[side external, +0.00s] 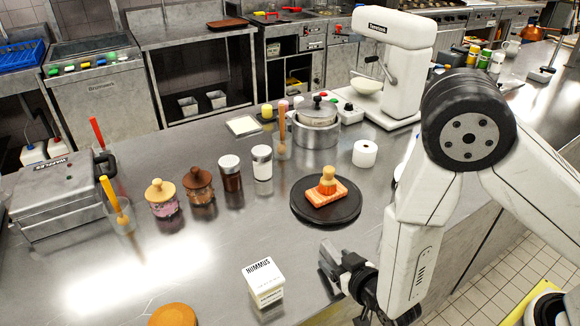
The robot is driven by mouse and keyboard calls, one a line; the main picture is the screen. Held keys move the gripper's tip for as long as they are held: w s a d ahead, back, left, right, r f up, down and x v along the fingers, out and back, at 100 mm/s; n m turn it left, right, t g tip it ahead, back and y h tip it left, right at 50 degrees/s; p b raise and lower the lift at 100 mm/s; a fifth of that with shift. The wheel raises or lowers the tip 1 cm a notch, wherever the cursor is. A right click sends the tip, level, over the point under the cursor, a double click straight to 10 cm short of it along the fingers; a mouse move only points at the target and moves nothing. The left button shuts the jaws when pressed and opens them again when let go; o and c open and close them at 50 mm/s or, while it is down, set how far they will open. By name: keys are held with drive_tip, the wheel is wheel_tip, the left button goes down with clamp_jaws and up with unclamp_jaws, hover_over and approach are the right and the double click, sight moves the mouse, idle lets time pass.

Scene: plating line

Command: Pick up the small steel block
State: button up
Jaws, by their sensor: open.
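My gripper (332,264) is at the lower right of centre, low over the steel counter (220,255) near its front edge. Its jaws are open, and I see nothing between them. I cannot make out a small steel block anywhere in this view. Parts of the counter behind my gripper and arm are hidden.
A white hummus tub (264,283) stands left of my gripper. A white roll (365,153), a pot (316,133) and several jars (230,173) stand farther back. The counter's left front is mostly clear.

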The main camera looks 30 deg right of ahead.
clamp_jaws()
idle(1.3)
